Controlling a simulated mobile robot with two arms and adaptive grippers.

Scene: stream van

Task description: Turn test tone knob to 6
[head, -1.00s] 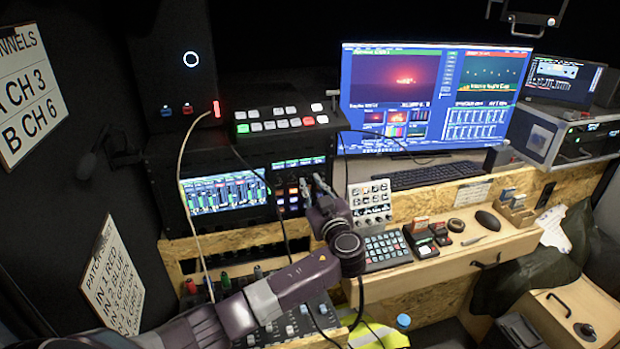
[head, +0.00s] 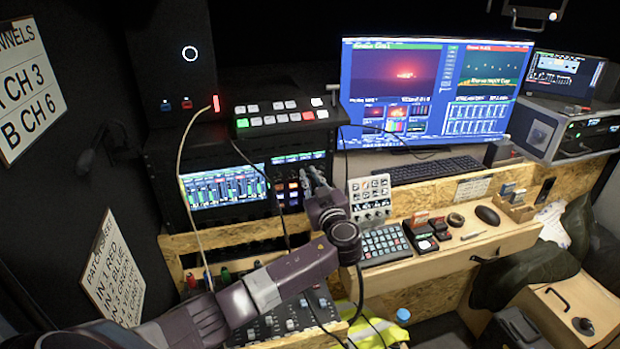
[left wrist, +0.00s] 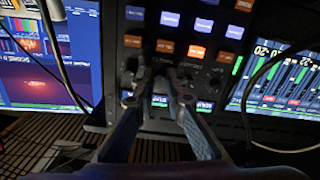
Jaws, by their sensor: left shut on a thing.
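My left gripper (head: 313,178) reaches in from the lower left to the dark rack panel (head: 284,177) with lit orange and blue buttons. In the left wrist view my left gripper (left wrist: 160,78) has its fingertips shut on a small dark knob (left wrist: 161,68), in a row of dark knobs beside the orange buttons. The fingers hide most of this knob. Its pointer, label and number marks cannot be read, so I cannot tell its setting. My right gripper is in neither view.
A switcher (head: 285,116) with white, red and green buttons sits above the panel. A white button pad (head: 370,188) stands right of my gripper. A black cable (head: 262,185) hangs near the panel. A mixer (head: 293,318) lies below my arm.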

